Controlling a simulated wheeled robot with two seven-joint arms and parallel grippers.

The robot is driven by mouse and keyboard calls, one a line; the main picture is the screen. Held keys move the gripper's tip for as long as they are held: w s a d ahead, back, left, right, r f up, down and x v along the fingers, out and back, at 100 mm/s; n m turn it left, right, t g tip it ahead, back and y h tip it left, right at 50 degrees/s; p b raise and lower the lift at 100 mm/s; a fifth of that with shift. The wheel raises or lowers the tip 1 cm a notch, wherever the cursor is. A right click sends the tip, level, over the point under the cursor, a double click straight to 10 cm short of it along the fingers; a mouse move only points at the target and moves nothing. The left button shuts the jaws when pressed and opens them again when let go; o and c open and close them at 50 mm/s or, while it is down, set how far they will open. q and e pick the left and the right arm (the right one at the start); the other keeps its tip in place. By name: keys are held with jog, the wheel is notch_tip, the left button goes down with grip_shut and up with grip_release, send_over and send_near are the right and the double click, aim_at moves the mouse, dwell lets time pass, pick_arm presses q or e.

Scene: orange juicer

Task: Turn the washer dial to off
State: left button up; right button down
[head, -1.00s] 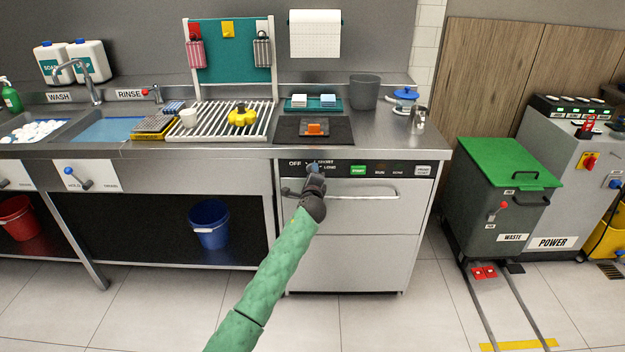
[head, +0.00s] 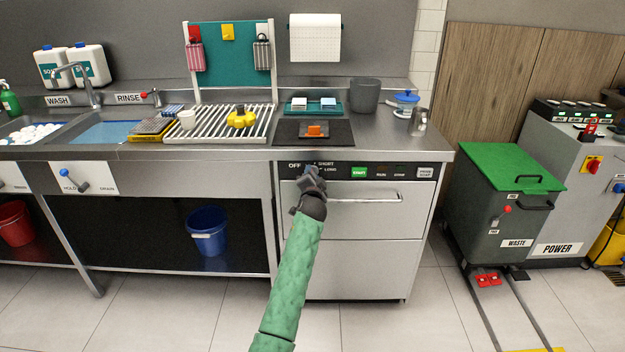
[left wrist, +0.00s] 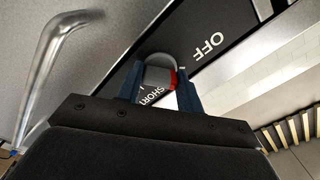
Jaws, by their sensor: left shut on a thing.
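The washer's front panel (head: 400,171) carries OFF at the left, with SHORT and LONG beside it. My left gripper (head: 311,172) is at the dial, below and between these labels, and hides most of it in the head view. In the left wrist view, the grey dial (left wrist: 158,70) sits between the two blue fingers of my left gripper (left wrist: 161,88), which is shut on it. A red mark shows on the dial's right side by the right finger. Which label it points to I cannot tell. My right gripper is out of view.
A door handle bar (head: 365,197) sticks out just below the panel, close to my left wrist; it also shows in the left wrist view (left wrist: 50,60). A green START button (head: 359,172) is right of the dial. The steel counter (head: 385,138) overhangs above.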

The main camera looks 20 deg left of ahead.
pick_arm(q)
jog(key=shift+f+n, duration=0.15)
jog(key=shift+n, duration=1.05)
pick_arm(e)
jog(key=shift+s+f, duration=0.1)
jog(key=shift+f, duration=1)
pick_arm(q)
jog(key=o, duration=1)
jog(key=shift+s, duration=0.1)
jog(key=v, duration=0.7)
jog(key=shift+s+d+b, duration=0.1)
jog(key=shift+s+b, duration=0.2)
jog(key=shift+b, duration=0.1)
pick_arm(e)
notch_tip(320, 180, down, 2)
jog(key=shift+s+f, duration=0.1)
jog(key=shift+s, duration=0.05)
